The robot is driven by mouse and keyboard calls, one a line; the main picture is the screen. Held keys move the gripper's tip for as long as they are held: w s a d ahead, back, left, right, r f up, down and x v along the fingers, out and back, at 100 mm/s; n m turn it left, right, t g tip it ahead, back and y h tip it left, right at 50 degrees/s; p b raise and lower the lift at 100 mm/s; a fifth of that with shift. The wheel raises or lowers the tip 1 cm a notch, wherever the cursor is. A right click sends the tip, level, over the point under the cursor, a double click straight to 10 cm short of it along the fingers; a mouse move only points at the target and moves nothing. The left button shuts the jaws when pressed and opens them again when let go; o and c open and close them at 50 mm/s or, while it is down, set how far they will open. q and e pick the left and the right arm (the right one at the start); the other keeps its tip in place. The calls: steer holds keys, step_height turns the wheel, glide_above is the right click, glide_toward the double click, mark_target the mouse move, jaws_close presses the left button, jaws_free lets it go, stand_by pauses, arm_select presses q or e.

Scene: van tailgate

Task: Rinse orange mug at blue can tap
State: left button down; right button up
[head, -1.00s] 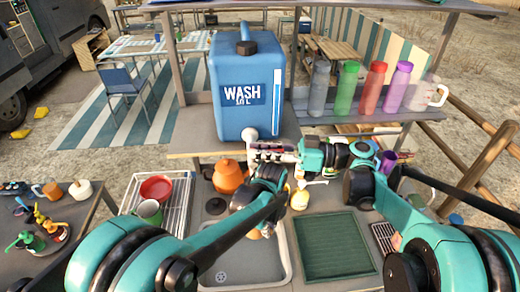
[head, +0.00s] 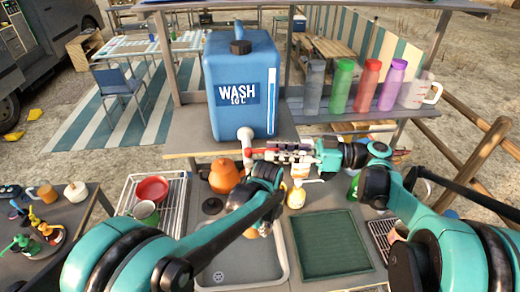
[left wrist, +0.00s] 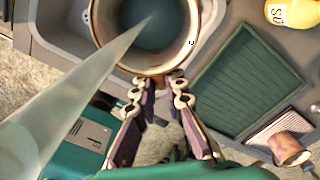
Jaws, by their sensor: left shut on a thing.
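The blue wash can (head: 240,95) stands on the shelf, with its white tap (head: 245,136) at the lower front. A small red part (head: 262,152) shows beside the tap. A pale translucent streak (left wrist: 70,95) crosses to the mug's mouth and looks like water. In the head view my arm mostly hides the mug. My right gripper (head: 278,154) is beside the tap; its finger gap is unclear.
The sink (head: 225,268) lies below, with a green ribbed drainer (head: 330,243) to its right. A soap bottle (head: 297,193) and an orange pot (head: 223,176) stand behind. A wire rack (head: 172,212) with bowl and mug is at left. Bottles (head: 343,88) line the right shelf.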

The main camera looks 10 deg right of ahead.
steer(key=v, duration=0.6)
steer(key=shift+d, duration=0.25)
